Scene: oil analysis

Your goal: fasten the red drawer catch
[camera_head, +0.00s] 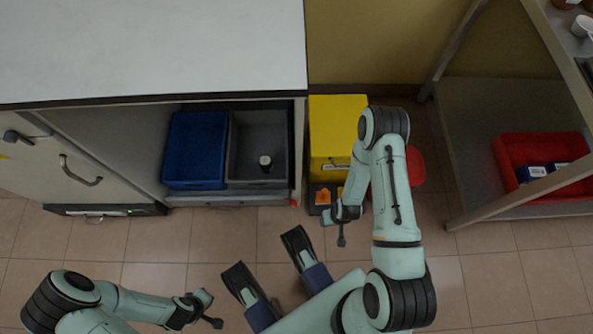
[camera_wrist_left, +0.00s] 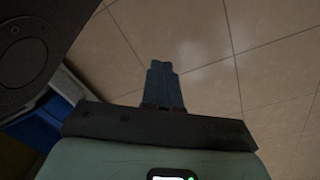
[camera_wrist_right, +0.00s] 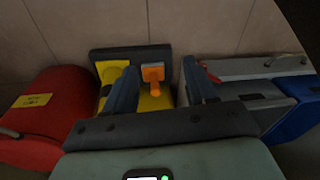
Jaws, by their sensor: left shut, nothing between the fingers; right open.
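The red drawer catch (camera_head: 294,201) is a small red piece at the right front corner of the drawer under the white-topped bench. In the right wrist view the red catch (camera_wrist_right: 209,72) shows just beside my right-hand finger, partly hidden by it. My right gripper (camera_head: 345,212) is to the right of the catch, above a black box. In its wrist view the fingers (camera_wrist_right: 157,75) are apart with nothing held. My left gripper (camera_head: 193,306) is low in the head view, away from the drawer. Its fingers (camera_wrist_left: 162,66) are together and empty over the tiled floor.
The drawer holds a blue crate (camera_head: 196,148) and a grey crate (camera_head: 245,170). A yellow box (camera_head: 333,125) stands right of the bench. The black box (camera_wrist_right: 120,53) with yellow and orange parts lies below my right gripper. A shelf with a red crate (camera_head: 510,158) stands right.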

